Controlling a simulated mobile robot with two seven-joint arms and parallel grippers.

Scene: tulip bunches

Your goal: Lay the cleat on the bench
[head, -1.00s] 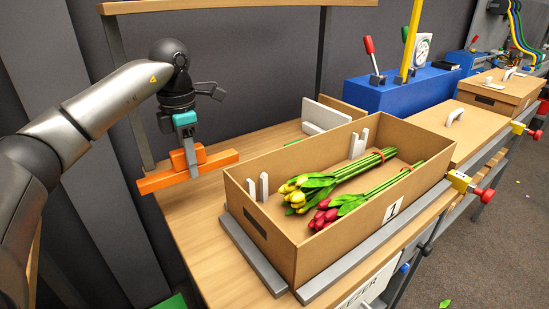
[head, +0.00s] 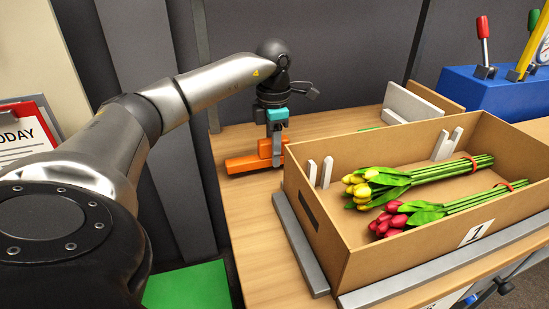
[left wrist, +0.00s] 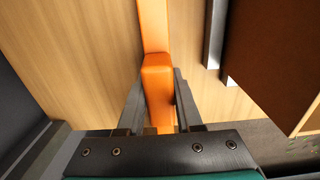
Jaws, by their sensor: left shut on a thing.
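The orange cleat (head: 248,163) is a long bar with a raised block, low over the bench (head: 233,200) or on it, to the left of the cardboard box; I cannot tell if it touches the wood. My left gripper (head: 276,150) points down and is shut on the block. In the left wrist view the cleat (left wrist: 154,28) runs away between the two dark fingers (left wrist: 160,105), with bench wood on both sides. My right gripper is not in view.
An open cardboard box (head: 345,245) with yellow and red tulip bunches (head: 415,175) stands right of the cleat, between grey rails (head: 300,245). A blue unit (head: 490,95) with levers stands behind. Bare wood lies in front of the cleat.

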